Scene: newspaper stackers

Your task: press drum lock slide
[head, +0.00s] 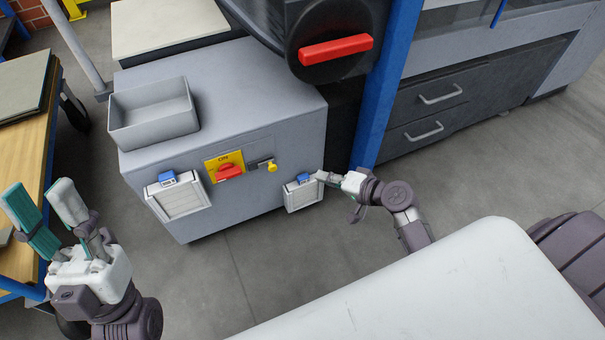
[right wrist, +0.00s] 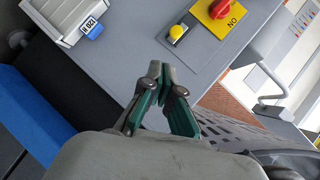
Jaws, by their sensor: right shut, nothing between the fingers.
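A small slide with a yellow knob (head: 271,166) sits on the front face of the grey cabinet (head: 250,100), right of the yellow ON plate. In the right wrist view the yellow knob (right wrist: 177,33) shows on its grey plate, beyond my fingertips. My right gripper (head: 319,176) is shut and empty, right of the knob and near the right white louvred box. Its closed fingertips (right wrist: 160,72) appear apart from the knob. My left gripper (head: 38,188) is open and empty at the far left, beside the wooden table.
A red rotary switch (head: 229,172) is on the yellow ON plate. White louvred boxes (head: 180,202) with blue labels flank the panel. An open grey tray (head: 152,128) is on top. A dark drum with a red handle (head: 335,50) and a blue post (head: 385,90) stand right.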

